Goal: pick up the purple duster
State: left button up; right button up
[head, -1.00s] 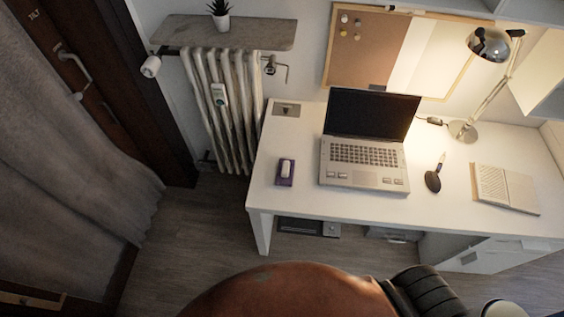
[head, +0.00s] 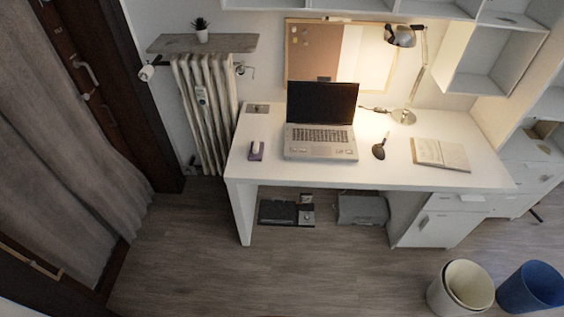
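A small purple block with a white top (head: 256,150) lies on the left part of the white desk (head: 240,178), left of the laptop. Right of the laptop lies a dark oval thing with a thin handle (head: 380,148). At this size I cannot tell for certain which of the two is the duster; the first is the more clearly purple. Neither of my grippers shows in the head view.
An open laptop (head: 320,141) stands between the two items. A desk lamp (head: 404,116) and open notebook (head: 440,154) are on the right. Black (head: 278,212) and grey (head: 361,209) boxes sit below. A white bin (head: 462,288) and blue bin (head: 530,287) stand front right. The floor before the desk is clear.

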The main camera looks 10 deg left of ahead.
aim_at(256, 153)
jog(key=z, duration=0.4)
jog(key=i, duration=0.55)
jog(key=z, duration=0.35)
